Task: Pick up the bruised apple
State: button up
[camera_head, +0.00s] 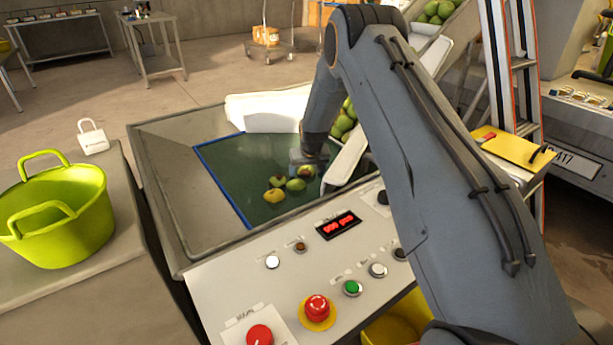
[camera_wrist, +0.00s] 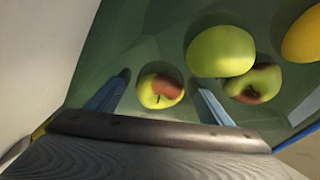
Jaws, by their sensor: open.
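A yellow-green apple with a brown-red bruise (camera_wrist: 160,91) lies on the green belt, between the two blue fingers of my gripper (camera_wrist: 161,82) in the wrist view. My gripper is open; both fingers look apart from the apple. A second apple with a dark brown patch (camera_wrist: 262,82) lies to the right, partly hidden under a plain green apple (camera_wrist: 219,52). A yellow apple (camera_wrist: 304,36) is at the right edge. In the head view my gripper (camera_head: 308,160) is low over the belt, right behind the small group of apples.
The green belt (camera_head: 229,169) lies in a grey metal frame, with a white guard (camera_head: 268,112) behind and a white chute wall (camera_head: 345,163) at right, close to my arm. A control panel (camera_head: 275,300) is in front. A lime bucket (camera_head: 58,225) stands left.

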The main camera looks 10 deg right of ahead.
jog(key=c, duration=1.2)
jog(key=shift+r, duration=0.1)
